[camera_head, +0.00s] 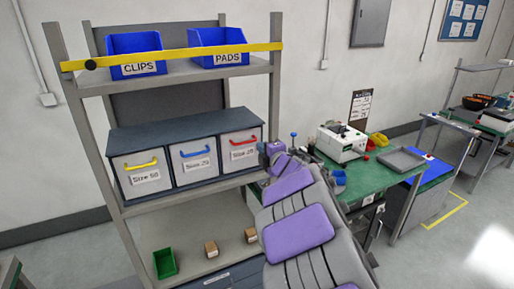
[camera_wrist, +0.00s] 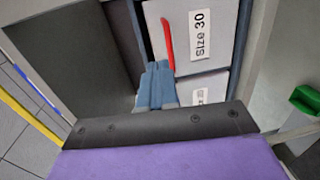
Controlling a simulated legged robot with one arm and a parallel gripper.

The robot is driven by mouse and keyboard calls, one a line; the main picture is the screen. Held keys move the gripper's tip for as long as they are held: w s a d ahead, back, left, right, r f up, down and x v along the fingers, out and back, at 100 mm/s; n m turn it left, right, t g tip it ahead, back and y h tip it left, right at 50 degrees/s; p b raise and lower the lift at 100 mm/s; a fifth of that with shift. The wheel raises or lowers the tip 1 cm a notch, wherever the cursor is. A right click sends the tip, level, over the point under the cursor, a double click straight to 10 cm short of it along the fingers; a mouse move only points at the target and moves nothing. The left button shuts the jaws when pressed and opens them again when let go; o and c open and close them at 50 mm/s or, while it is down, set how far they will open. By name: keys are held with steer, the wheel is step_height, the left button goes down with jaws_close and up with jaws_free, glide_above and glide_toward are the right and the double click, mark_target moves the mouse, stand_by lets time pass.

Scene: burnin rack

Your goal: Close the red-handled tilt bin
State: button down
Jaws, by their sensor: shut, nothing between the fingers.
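The red-handled tilt bin (camera_head: 241,153) is the rightmost of three white-fronted bins in a dark cabinet on the rack. Its front looks upright and about level with its neighbours. Its red handle (camera_wrist: 168,44) and "Size 30" label (camera_wrist: 200,33) show sideways in the wrist view. My gripper (camera_head: 268,150) is just right of this bin in the head view. In the wrist view my gripper (camera_wrist: 158,66) has its blue-grey fingers together and empty, by the lower end of the red handle. I cannot tell whether they touch the bin.
The yellow-handled bin (camera_head: 140,175) and blue-handled bin (camera_head: 195,163) sit left of it, fronts upright. The cabinet (camera_head: 180,130) has a dark top. Blue CLIPS (camera_head: 134,44) and PADS (camera_head: 220,40) bins stand above. A green bench (camera_head: 365,175) is at right; a green bin (camera_head: 165,263) is below.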

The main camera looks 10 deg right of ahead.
steer(key=s+r, duration=0.1)
steer(key=s, duration=0.5)
steer(key=s+d+m+h+b, duration=0.2)
steer(key=s+d+m+h, duration=0.3)
steer(key=d, duration=0.5)
steer(key=s+d+f+m+g+h+b, duration=0.1)
steer(key=s+d+f+m+g+h, duration=0.35)
steer(key=s+m, duration=0.3)
steer(key=s+a+f+m+g+b, duration=0.1)
steer(key=s+a+f+m+g, duration=0.2)
steer(key=s, duration=0.4)
steer(key=s+f+m+g+y+b, duration=0.1)
steer(key=s+f+m+g, duration=0.1)
steer(key=s+f, duration=0.4)
steer(key=s+a+f+m+g+b, duration=0.1)
steer(key=s+a+f+m+g, duration=0.15)
steer(key=s, duration=0.55)
steer(key=s+a+f+g+y, duration=0.1)
steer(key=s+a+f+g, duration=0.1)
steer(key=s, duration=0.6)
steer(key=s+a+f+m+g+y+b, duration=0.1)
steer(key=s+a+f+g+y, duration=0.1)
steer(key=s+a, duration=0.3)
steer(key=shift+s+a+f+g+b, duration=0.35)
steer(key=shift+s+g, duration=0.55)
steer(key=shift+s, duration=0.6)
steer(key=shift+a+y, duration=0.25)
steer(key=shift+a, duration=0.05)
